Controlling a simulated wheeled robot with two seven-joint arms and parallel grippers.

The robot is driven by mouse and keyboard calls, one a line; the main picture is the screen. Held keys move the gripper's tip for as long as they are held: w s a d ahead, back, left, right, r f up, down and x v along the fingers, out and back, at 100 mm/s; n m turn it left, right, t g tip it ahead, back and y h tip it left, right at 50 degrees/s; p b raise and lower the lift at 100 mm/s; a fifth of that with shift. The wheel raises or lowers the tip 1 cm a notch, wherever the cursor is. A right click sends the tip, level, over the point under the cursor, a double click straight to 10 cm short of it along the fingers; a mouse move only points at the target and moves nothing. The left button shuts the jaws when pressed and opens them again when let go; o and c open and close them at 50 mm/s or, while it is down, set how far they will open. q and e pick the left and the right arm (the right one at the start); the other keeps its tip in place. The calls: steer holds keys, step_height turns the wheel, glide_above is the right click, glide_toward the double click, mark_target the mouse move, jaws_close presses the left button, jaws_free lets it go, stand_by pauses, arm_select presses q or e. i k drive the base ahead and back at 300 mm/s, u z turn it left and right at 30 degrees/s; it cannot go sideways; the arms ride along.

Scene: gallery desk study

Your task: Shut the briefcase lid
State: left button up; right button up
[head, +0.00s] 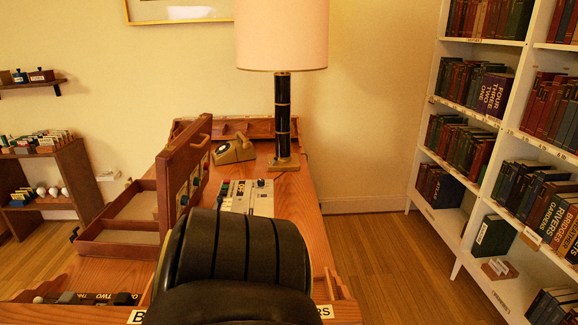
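The brown briefcase (120,244) lies open on the left part of the wooden desk. Its shallow base has divided compartments with pale bottoms. The lid (172,180) stands up steeply along the right side of the base. The lower end of the lid is partly hidden by a black padded shape. Neither my left nor my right gripper is in view.
A black, ribbed padded shape (240,250), apparently a chair back, fills the lower middle. A lamp (282,110), a tan telephone (234,150) and a keyed device (248,195) stand right of the lid. Bookshelves (458,225) line the right; open floor (385,260) lies between.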

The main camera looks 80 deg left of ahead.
mark_target(177, 165)
steer(key=u, duration=3.2)
steer(key=k, duration=0.1)
steer(key=u, duration=0.1)
